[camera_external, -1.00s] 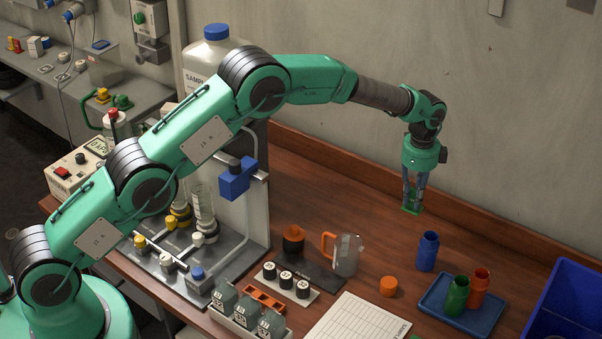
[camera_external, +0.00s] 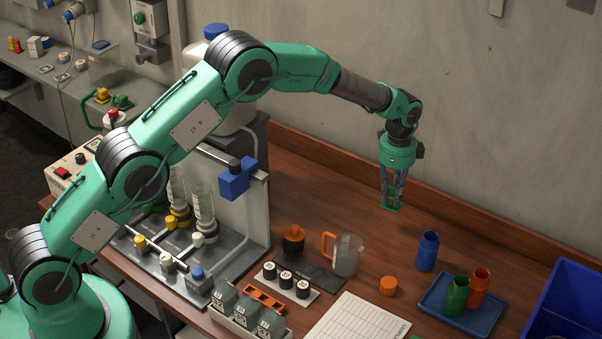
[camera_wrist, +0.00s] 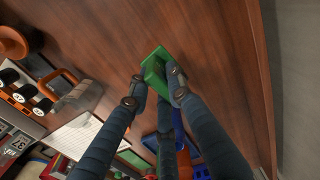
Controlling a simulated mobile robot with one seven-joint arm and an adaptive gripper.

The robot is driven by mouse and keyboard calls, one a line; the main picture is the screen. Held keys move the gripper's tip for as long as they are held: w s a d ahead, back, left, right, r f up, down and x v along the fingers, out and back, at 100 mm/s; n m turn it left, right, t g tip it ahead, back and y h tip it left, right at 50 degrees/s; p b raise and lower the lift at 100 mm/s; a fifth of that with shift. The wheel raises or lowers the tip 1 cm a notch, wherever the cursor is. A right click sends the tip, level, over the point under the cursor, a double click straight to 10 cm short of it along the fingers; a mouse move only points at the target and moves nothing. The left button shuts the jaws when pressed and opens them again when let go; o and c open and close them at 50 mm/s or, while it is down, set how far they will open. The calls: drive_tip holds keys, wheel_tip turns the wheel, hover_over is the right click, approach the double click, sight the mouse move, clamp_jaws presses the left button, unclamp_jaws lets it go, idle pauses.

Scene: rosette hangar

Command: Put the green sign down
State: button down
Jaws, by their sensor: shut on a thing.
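The green sign (camera_external: 391,206) is held between the fingertips of my gripper (camera_external: 393,190), above the brown wooden table near the back wall.
A blue bottle (camera_external: 428,251), a clear jug with an orange handle (camera_external: 347,256) and an orange cap (camera_external: 388,286) stand in front. A blue tray (camera_external: 432,303) holds a green and an orange bottle. The table (camera_external: 325,189) is bare left of my gripper.

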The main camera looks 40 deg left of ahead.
drive_tip(key=s+a+f+n, duration=0.1)
drive_tip(key=s+a+n, duration=0.1)
drive_tip(key=a, duration=0.4)
drive_tip(key=s+a+f+n, duration=0.1)
drive_tip(key=s+a+n, duration=0.1)
drive_tip(key=s+a, duration=0.3)
drive_tip(key=s+a+f+n+p, duration=0.1)
drive_tip(key=s+a+n, duration=0.1)
drive_tip(key=a, duration=0.6)
drive_tip(key=shift+s+a+f+n, duration=0.25)
drive_tip(key=shift+s+a+n, duration=0.15)
drive_tip(key=shift+s, duration=0.35)
drive_tip(key=shift+w+d, duration=0.1)
drive_tip(key=w, duration=0.5)
drive_tip(key=w+d+f, duration=0.1)
drive_tip(key=w, duration=0.4)
drive_tip(key=w+d, duration=0.1)
drive_tip(key=w, duration=0.4)
drive_tip(key=shift+w+f, duration=0.25)
drive_tip(key=shift+w, duration=0.1)
drive_tip(key=shift+f, duration=1.75)
drive_tip(key=shift+f, duration=0.1)
